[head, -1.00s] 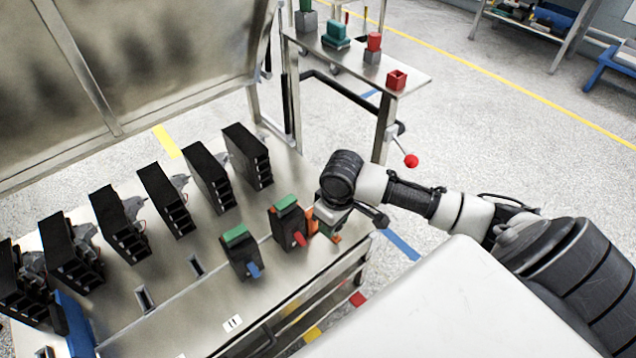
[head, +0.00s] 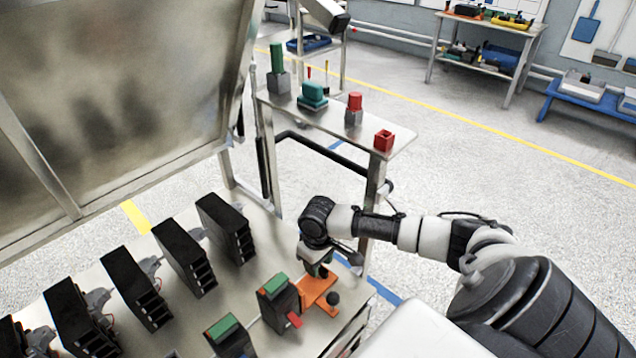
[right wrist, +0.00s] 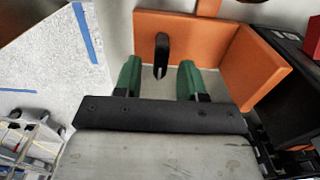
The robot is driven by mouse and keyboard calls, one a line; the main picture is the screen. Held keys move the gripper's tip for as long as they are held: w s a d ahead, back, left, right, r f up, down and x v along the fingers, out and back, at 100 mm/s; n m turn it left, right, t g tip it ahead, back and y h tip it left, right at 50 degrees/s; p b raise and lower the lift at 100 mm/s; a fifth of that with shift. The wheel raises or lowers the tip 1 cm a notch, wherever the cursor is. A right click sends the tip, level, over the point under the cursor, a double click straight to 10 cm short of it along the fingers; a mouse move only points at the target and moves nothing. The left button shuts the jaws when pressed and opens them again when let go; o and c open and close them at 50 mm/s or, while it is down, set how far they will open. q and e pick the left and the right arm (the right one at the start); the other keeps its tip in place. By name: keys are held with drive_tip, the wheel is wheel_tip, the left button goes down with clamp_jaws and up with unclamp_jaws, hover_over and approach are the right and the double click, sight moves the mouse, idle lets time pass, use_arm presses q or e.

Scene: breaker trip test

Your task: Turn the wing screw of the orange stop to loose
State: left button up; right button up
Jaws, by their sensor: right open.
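The orange stop (head: 318,288) sits at the right end of the metal bench, beside the last breaker with a green top and red lever. In the right wrist view the stop (right wrist: 187,32) shows as an orange wall with a side flange. Its black wing screw (right wrist: 161,57) stands upright in front of that wall. My right gripper (head: 319,268) is at the stop; its green fingers (right wrist: 158,77) are open, one on each side of the wing with a gap to both. My left gripper is not in view.
Two breakers with green tops (head: 276,285) stand left of the stop, close to it. A row of black modules (head: 225,227) stands farther back on the bench. A side shelf (head: 330,110) with red and green blocks stands behind my right arm.

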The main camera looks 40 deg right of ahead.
drive_tip(key=shift+f, duration=0.65)
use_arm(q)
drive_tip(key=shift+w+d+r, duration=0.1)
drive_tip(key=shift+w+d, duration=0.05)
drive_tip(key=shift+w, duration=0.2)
